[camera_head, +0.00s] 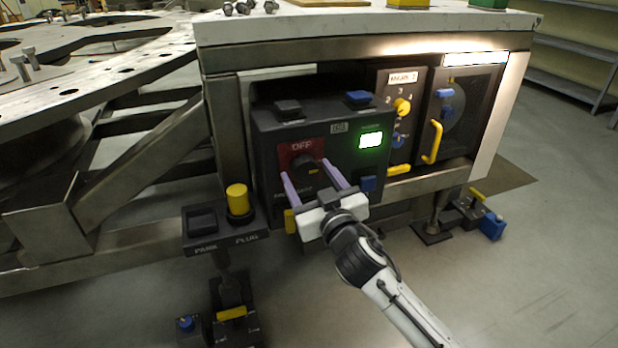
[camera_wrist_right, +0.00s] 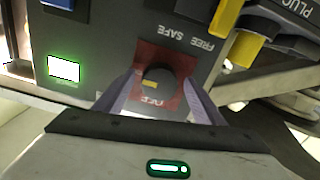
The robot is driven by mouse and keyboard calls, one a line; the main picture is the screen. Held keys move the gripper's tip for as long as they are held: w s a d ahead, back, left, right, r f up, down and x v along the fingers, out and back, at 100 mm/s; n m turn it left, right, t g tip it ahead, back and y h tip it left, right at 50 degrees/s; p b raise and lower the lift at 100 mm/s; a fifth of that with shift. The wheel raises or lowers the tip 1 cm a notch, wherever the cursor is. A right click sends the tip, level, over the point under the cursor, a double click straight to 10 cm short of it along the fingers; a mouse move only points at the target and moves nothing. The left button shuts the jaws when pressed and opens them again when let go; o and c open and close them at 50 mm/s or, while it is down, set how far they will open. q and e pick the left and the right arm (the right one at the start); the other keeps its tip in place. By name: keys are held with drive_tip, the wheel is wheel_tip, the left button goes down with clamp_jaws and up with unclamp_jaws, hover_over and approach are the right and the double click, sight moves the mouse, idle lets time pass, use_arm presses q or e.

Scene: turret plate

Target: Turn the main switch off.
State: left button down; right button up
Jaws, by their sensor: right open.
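The main switch is a dark rotary knob (camera_head: 305,164) on a red plate marked OFF (camera_head: 301,147), on the front of a dark control box. A yellow mark on the knob points to the right in the head view, not up at OFF. My right gripper (camera_head: 308,172) is open in front of the plate, its two purple fingers on either side of the knob. In the wrist view the knob (camera_wrist_right: 159,76) lies between the fingers (camera_wrist_right: 161,84). I cannot tell whether they touch it. My left gripper is out of view.
A green lamp (camera_head: 370,140) glows on the box; blue buttons (camera_head: 358,97) sit nearby. A yellow plug (camera_head: 238,199) stands on a ledge at lower left. A panel with a yellow knob (camera_head: 402,106) and a yellow handle (camera_head: 433,141) are to the right.

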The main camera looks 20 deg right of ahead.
drive_tip(key=shift+c, duration=0.2)
drive_tip(key=c, duration=1)
